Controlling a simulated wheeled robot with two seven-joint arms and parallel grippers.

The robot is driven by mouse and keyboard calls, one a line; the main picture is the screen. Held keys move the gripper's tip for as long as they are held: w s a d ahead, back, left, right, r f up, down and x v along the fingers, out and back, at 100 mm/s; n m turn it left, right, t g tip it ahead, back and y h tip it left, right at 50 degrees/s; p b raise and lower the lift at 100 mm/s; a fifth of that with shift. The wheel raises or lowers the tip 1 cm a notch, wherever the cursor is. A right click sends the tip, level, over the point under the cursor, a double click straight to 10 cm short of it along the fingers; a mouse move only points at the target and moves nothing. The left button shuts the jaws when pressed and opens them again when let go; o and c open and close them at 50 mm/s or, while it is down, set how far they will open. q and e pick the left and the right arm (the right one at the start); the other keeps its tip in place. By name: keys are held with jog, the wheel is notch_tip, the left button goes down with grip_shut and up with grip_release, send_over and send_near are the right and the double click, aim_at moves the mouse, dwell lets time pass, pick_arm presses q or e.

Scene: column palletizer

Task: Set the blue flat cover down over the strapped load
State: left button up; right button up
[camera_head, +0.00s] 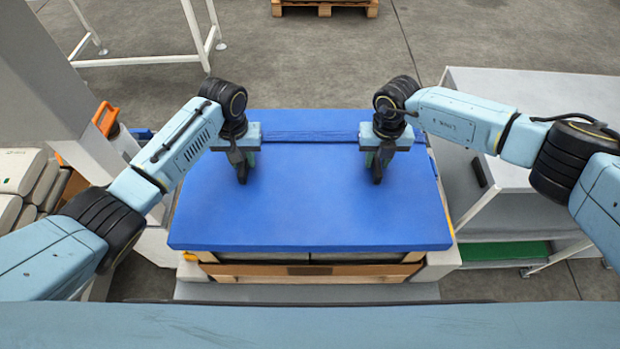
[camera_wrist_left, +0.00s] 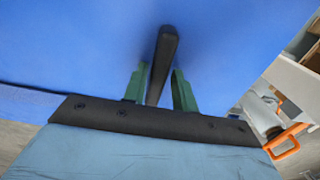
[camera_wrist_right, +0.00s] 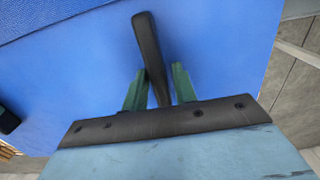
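The blue flat cover (camera_head: 308,205) lies level above the strapped load, whose tan side (camera_head: 310,270) shows under its front edge. I cannot tell whether the cover rests fully on it. Two black handles stand on the cover, left (camera_head: 242,172) and right (camera_head: 377,170). My left gripper (camera_head: 240,158) is at the left handle; in the left wrist view its green fingers (camera_wrist_left: 160,85) stand on both sides of the handle with narrow gaps. My right gripper (camera_head: 379,158) is likewise around the right handle; its fingers (camera_wrist_right: 157,85) also show gaps. Straps are hidden or unclear.
A darker ribbed blue band (camera_head: 310,136) crosses the cover's rear. A grey table (camera_head: 540,95) with a green lower shelf (camera_head: 505,251) stands right. Stacked pale sacks (camera_head: 25,185) and an orange handle (camera_head: 106,118) are left. A wooden pallet (camera_head: 325,8) lies behind.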

pick_arm(q)
jog(key=shift+o, duration=0.8)
pick_arm(e)
jog(key=shift+o, duration=0.8)
pick_arm(q)
jog(key=shift+r, duration=0.1)
pick_arm(e)
jog(key=shift+a, duration=0.1)
jog(key=shift+r, duration=0.15)
pick_arm(q)
notch_tip(320, 180, up, 12)
pick_arm(e)
notch_tip(320, 180, up, 12)
pick_arm(q)
jog(key=shift+s, duration=0.1)
pick_arm(e)
jog(key=shift+s, duration=0.1)
